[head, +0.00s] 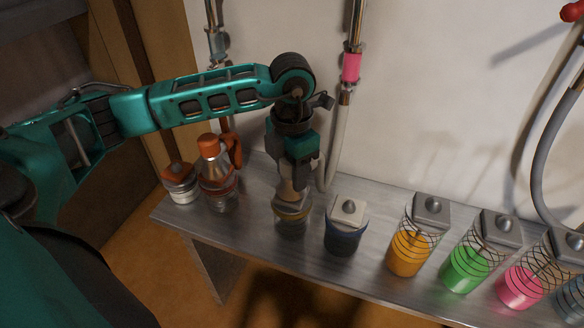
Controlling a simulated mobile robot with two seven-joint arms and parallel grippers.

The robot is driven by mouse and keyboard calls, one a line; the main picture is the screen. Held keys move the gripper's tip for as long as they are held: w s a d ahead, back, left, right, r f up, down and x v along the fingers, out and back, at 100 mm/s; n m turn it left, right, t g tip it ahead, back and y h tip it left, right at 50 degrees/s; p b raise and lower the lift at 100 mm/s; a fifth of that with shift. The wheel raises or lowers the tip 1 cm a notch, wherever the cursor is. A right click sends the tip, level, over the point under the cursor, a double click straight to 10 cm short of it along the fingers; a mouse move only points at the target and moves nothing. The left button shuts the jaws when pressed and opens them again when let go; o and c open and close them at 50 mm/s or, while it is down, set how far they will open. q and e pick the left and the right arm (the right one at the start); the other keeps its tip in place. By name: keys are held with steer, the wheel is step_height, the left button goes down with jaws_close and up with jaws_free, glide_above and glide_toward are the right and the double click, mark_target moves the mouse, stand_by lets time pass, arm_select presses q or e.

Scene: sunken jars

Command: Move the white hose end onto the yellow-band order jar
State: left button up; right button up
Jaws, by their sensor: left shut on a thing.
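My left gripper (293,185) points down over a clear jar with a yellow band (291,214) on the shelf. It is shut on the pale end piece of the white hose (338,140), which is mostly hidden by the fingers. The hose hangs from a pipe with a pink band and curves in behind the gripper. The held end is right at the jar's top; I cannot tell whether it touches or sits on it. My right gripper is not in view.
On the metal shelf (250,232), an orange-capped bottle (218,185) and a small jar (180,184) stand left. A dark jar with a pale square lid (345,228) stands close right. Farther right are orange (409,252), green (465,268) and pink (523,287) jars with grey lids.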

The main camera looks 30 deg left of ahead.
arm_select(q)
steer(key=shift+f, duration=0.15)
steer(key=o, duration=1.7)
step_height(320, 180, up, 6)
steer(key=p, duration=0.4)
steer(key=s+d+r, duration=0.1)
steer(key=s, duration=0.4)
steer(key=s+d+r, duration=0.1)
steer(key=s, duration=0.3)
steer(key=s+d+r, duration=0.1)
steer(key=s, duration=0.4)
steer(key=shift+s+d+p, duration=0.25)
steer(key=shift+s+p, duration=0.05)
steer(key=shift+p, duration=0.05)
